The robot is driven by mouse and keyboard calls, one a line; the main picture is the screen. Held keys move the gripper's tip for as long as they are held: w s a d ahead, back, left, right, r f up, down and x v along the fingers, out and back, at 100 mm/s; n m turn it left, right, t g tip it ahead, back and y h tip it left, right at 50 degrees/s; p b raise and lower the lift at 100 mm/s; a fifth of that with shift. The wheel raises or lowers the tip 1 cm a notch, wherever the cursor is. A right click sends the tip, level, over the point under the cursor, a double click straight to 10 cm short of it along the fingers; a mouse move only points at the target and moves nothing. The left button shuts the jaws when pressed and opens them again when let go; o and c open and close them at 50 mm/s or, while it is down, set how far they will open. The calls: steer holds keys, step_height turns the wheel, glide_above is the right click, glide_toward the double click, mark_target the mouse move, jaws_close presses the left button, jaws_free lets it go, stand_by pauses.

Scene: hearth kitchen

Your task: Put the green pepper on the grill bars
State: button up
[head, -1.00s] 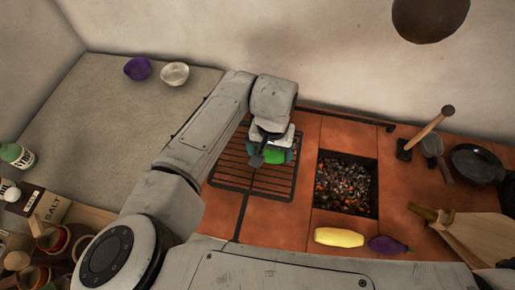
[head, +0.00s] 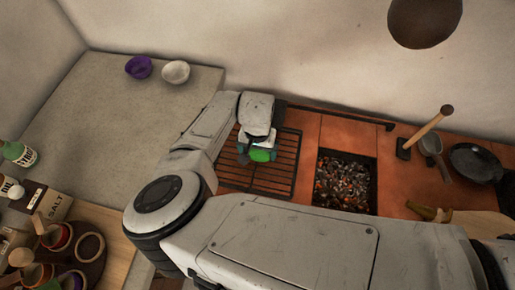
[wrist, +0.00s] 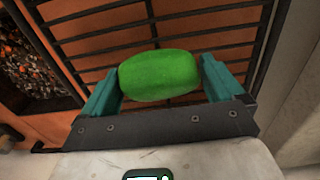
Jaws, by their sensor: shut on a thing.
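The green pepper (head: 261,155) is a rounded green thing. It also shows in the wrist view (wrist: 160,76), lying crosswise between the teal fingers. My gripper (head: 258,150) is shut on it and points down; the fingers also show in the wrist view (wrist: 158,84). The grill bars (head: 284,168) are a dark rack over the orange tiled hearth, left of the coals. They also show behind the pepper in the wrist view (wrist: 140,20). The pepper is over the bars; I cannot tell whether it touches them. My arm hides part of the rack's left side.
A pit of glowing coals (head: 344,182) lies right of the bars. A mallet (head: 432,128) and a black pan (head: 474,160) stand farther right. The bars' right part is bare.

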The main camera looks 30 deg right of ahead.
steer(key=shift+f, duration=0.1)
steer(key=o, duration=0.7)
step_height(320, 180, up, 12)
steer(key=s+d+r+t+h, duration=0.1)
steer(key=d+r+t+h, duration=0.3)
steer(key=d, duration=0.9)
steer(key=s+d+r+g+h, duration=0.15)
steer(key=d+r, duration=0.45)
steer(key=d, duration=0.8)
steer(key=s+a+f+n+y, duration=0.1)
steer(key=s+a+f+n, duration=0.1)
steer(key=s+a+f, duration=0.4)
steer(key=s+a+f+n+g+y, duration=0.1)
steer(key=s+a+f+n+y, duration=0.1)
steer(key=s+a+f, duration=0.3)
steer(key=s+a+f+n+y, duration=0.2)
steer(key=s+a+f+n, duration=0.2)
steer(key=s+a, duration=0.5)
steer(key=shift+s+a+f+g+b, duration=0.1)
steer(key=shift+s+f+g+b, duration=0.15)
steer(key=shift+f, duration=0.4)
steer(key=shift+s+a+f+b, duration=0.15)
steer(key=shift+s+f, duration=0.2)
steer(key=shift+f, duration=0.3)
